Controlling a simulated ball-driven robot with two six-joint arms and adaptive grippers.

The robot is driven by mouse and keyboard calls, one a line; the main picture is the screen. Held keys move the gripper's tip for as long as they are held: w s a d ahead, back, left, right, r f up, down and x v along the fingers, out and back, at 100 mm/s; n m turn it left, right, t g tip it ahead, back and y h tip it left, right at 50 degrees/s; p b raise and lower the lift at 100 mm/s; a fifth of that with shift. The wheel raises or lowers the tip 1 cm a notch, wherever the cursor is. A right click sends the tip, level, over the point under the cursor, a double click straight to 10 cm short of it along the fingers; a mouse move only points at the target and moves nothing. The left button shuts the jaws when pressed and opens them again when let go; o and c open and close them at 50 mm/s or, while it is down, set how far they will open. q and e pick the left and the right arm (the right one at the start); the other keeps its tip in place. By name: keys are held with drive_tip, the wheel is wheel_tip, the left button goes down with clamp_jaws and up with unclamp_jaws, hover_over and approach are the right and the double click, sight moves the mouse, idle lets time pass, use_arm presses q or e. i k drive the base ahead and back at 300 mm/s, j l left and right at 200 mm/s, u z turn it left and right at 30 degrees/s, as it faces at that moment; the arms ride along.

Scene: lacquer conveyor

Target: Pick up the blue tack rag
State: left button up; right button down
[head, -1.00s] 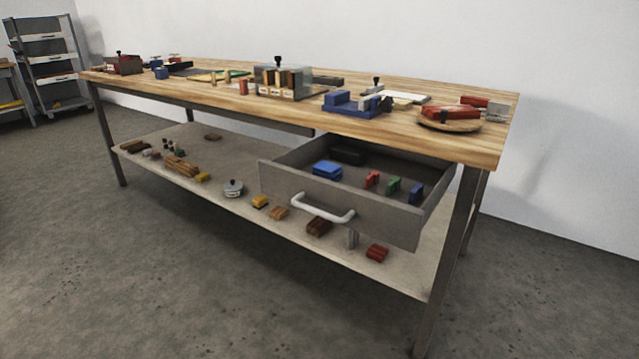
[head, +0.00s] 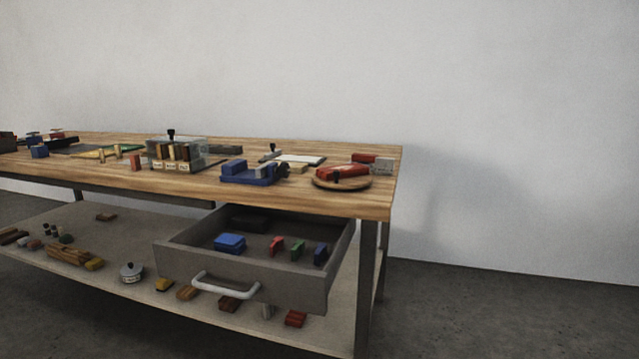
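A flat, folded-looking blue item (head: 229,242), which looks like the blue tack rag, lies in the left part of the open drawer (head: 213,277) under the workbench top. Nothing covers it from above in this view. Red (head: 276,246), green (head: 297,250) and blue (head: 320,253) small blocks stand in the drawer to its right. A dark item (head: 250,224) lies at the drawer's back. Neither of my grippers is in view.
The wooden workbench (head: 290,203) carries a glass box (head: 176,152), a blue vise-like device (head: 248,173) and a round board (head: 342,184). The lower shelf (head: 110,245) holds several small blocks and a lidded pot (head: 131,272). Floor right of the bench is clear.

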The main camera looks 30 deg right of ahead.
sight(226, 244)
drive_tip(key=i+l+u, duration=0.1)
drive_tip(key=l+u, duration=0.3)
drive_tip(key=l, duration=0.2)
drive_tip(key=l+u, duration=0.45)
drive_tip(key=l, duration=0.15)
drive_tip(key=k+l+u, duration=0.1)
drive_tip(key=l+u, duration=0.3)
drive_tip(key=l, duration=0.2)
